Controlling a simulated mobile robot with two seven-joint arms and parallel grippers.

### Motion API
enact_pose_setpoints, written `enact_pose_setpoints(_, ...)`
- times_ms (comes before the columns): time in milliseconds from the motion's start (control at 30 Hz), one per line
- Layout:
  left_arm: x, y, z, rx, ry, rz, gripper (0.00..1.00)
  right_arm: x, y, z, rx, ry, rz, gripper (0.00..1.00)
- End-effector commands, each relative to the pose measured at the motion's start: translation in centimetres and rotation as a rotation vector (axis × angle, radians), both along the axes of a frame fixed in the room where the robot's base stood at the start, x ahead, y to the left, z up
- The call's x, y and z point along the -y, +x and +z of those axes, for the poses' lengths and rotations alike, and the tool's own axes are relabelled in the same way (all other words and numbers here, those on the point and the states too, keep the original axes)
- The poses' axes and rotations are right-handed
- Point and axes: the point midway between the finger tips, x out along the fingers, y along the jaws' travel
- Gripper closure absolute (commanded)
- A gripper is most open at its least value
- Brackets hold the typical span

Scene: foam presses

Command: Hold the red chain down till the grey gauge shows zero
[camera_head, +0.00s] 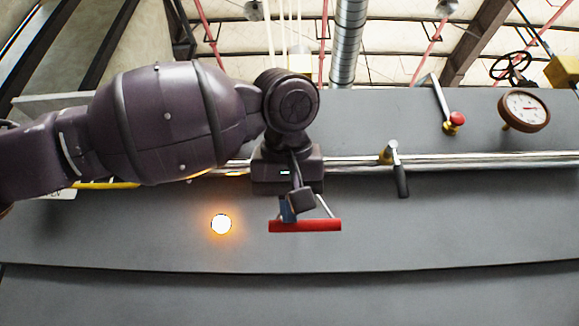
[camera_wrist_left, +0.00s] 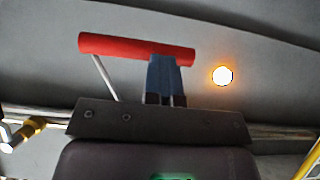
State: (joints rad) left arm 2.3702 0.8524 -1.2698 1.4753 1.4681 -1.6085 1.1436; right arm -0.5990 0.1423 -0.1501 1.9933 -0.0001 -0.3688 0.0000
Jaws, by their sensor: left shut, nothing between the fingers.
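A red bar (camera_head: 318,225) hangs from two thin pale rods or cords against the grey panel; no chain links show on it. It also shows in the left wrist view (camera_wrist_left: 115,44). My left gripper (camera_head: 288,212) is shut and empty, its blue fingertips overlapping the left part of the bar in the head view. In the left wrist view the fingers (camera_wrist_left: 166,78) reach the bar near its right end; I cannot tell whether they touch it. A round gauge (camera_head: 524,109) with a brown rim, not grey, and a white dial is at the upper right; its reading is too small to tell. My right gripper is out of view.
A lit lamp (camera_head: 221,224) is left of the bar. A metal pipe (camera_head: 345,163) runs across the panel behind my wrist. A black-handled lever (camera_head: 401,175), a red-knobbed lever (camera_head: 457,118) and a dark handwheel (camera_head: 511,66) are to the right. The panel below the bar is clear.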

Motion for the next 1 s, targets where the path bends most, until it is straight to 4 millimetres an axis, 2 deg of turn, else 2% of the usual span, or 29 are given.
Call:
enact_pose_setpoints(333, -0.3, 0.3, -0.2, -0.004, 0.001, 0.007, 1.00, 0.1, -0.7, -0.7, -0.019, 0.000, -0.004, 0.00)
enact_pose_setpoints(1000, -0.3, 0.3, -0.2, -0.004, 0.001, 0.007, 1.00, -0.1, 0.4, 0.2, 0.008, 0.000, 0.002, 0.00)
